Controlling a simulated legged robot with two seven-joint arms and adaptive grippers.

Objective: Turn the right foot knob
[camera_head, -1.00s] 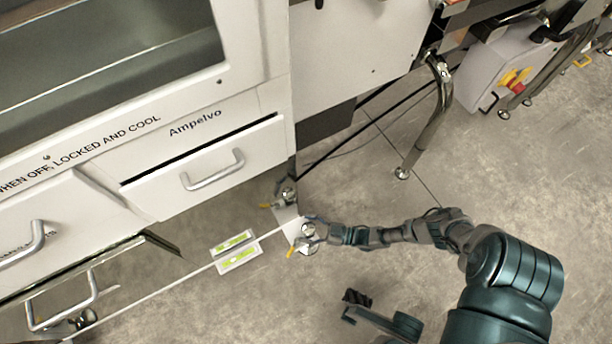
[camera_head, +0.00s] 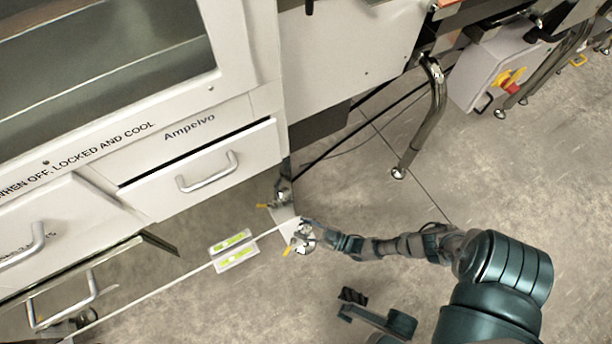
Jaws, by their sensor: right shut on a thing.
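The right foot knob (camera_head: 302,247) is a small shiny round metal part with a yellow tab (camera_head: 287,251), at the near right corner of the cabinet's base. My right gripper (camera_head: 307,233) reaches in from the right and is shut on the knob, its fingers partly covering it. A second foot with a yellow tab (camera_head: 262,206) stands behind it under the cabinet corner. My left gripper is not clearly seen; a dark part of mine shows at the bottom.
The white cabinet (camera_head: 225,130) with drawers and metal handles (camera_head: 208,173) fills the left. A bent metal leg (camera_head: 428,120) stands to the right of the knob. A grey control box (camera_head: 497,75) with a red and yellow switch is farther right. The floor (camera_head: 380,215) between is clear.

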